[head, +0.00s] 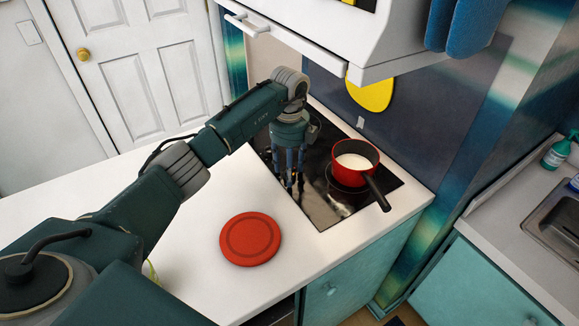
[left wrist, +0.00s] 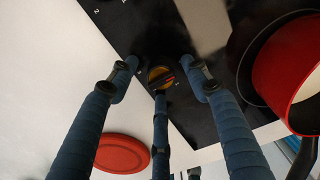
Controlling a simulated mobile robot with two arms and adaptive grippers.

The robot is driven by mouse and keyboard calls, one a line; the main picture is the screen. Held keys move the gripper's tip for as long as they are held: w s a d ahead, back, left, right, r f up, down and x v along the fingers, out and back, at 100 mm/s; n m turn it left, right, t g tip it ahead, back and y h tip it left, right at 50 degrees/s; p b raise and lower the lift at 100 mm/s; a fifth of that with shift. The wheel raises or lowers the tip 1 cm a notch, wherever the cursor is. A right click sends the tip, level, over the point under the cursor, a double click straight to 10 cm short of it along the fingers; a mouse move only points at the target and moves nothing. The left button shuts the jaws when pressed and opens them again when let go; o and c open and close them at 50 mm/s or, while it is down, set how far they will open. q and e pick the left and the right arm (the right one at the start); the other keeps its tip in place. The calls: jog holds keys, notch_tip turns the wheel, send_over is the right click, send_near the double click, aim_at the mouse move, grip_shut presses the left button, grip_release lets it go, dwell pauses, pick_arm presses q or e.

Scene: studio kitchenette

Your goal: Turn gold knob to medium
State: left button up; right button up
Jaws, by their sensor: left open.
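The gold knob (left wrist: 161,77) is on the black cooktop (left wrist: 140,30) in the left wrist view, with a dark bar across its face. Small white marks stand beside it, too small to read. My left gripper (left wrist: 159,72) is open, its blue fingers spread on several sides of the knob. I cannot tell whether any finger touches it. In the head view my left gripper (head: 291,183) points down at the cooktop's left part, and the knob is hidden there. My right gripper is not in view.
A red pot (head: 366,160) with white contents sits on the cooktop's right, its black handle pointing toward the front. A red round lid or plate (head: 250,239) lies on the white counter (head: 190,265).

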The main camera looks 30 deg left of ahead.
pick_arm(q)
jog(key=shift+w+d, duration=0.1)
jog(key=c, duration=0.9)
jog(key=shift+c, duration=1.3)
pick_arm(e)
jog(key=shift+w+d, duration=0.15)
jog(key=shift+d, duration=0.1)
